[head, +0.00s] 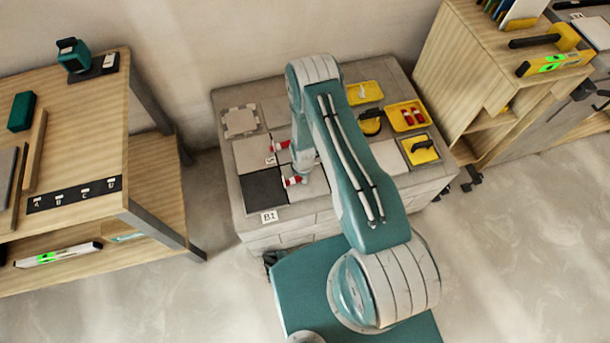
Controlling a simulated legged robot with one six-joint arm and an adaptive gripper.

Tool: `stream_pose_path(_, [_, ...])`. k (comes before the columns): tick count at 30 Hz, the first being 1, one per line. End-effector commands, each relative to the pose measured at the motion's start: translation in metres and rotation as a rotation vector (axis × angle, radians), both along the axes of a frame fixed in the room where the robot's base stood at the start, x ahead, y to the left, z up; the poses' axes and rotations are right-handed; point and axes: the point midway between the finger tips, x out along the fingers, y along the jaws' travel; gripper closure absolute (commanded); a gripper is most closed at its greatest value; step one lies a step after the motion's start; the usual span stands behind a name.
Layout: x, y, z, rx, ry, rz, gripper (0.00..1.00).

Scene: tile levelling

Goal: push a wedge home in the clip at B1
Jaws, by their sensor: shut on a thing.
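The B1 label (269,216) is on the front edge of the tiled block, beside a dark tile (263,188). A red and white piece (292,181), seemingly a red wedge with a white clip, lies at the joint right of the dark tile. A similar red and white piece (280,146) lies at the joint farther back. My gripper (299,174) points down at the front piece and is shut on a red wedge. Its fingertips are small and partly hidden by my arm, so I cannot tell how deep the wedge sits in the clip.
A wooden bench (100,203) stands left and a wooden cabinet (450,60) right.

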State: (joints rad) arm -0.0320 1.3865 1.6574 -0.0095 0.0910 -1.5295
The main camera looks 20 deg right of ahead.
Motion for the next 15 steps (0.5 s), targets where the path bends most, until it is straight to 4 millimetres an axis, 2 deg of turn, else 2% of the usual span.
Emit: stream_pose_path(15, [0.0000,0.0063,0.0000,0.000,0.000,0.001,0.92])
